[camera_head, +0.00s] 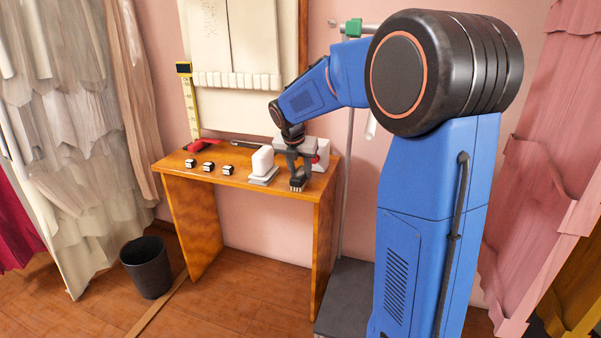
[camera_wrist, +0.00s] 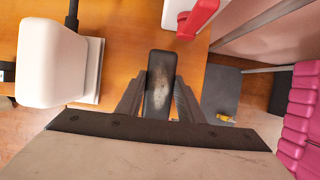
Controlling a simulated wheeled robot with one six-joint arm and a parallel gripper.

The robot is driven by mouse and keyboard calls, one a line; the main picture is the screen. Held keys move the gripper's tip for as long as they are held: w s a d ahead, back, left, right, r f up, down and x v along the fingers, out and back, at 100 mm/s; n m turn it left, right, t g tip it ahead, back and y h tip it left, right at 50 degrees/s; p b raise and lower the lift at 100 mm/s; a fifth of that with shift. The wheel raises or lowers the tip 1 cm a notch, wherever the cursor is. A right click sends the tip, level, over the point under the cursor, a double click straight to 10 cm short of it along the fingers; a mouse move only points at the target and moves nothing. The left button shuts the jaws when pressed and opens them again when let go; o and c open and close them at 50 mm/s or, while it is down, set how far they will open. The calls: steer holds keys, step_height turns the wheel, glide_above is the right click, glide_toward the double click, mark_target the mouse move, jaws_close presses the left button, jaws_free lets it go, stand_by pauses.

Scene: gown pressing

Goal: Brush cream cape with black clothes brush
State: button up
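The black clothes brush (camera_wrist: 160,85) shows between the fingers of my gripper (camera_wrist: 159,98) in the wrist view, with a pale worn patch on its top. Both fingers seem to press on its sides, so my gripper is shut on it. In the head view my gripper (camera_head: 298,170) points down at the right front part of the wooden table, with the dark brush (camera_head: 298,184) below it. I cannot tell whether the brush touches the table. A cream layered garment (camera_head: 65,130) hangs at the left; I cannot tell whether it is the cape.
The table (camera_head: 215,174) bears a white block-like item (camera_head: 262,162), several small black-and-white items (camera_head: 209,167) and a red-handled tool (camera_head: 200,146). A dark bin (camera_head: 147,267) stands on the floor, and pink cloth (camera_head: 530,190) hangs right.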

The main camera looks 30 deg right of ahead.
mark_target(300, 172)
steer(key=shift+c, duration=1.4)
steer(key=shift+r, duration=3.05)
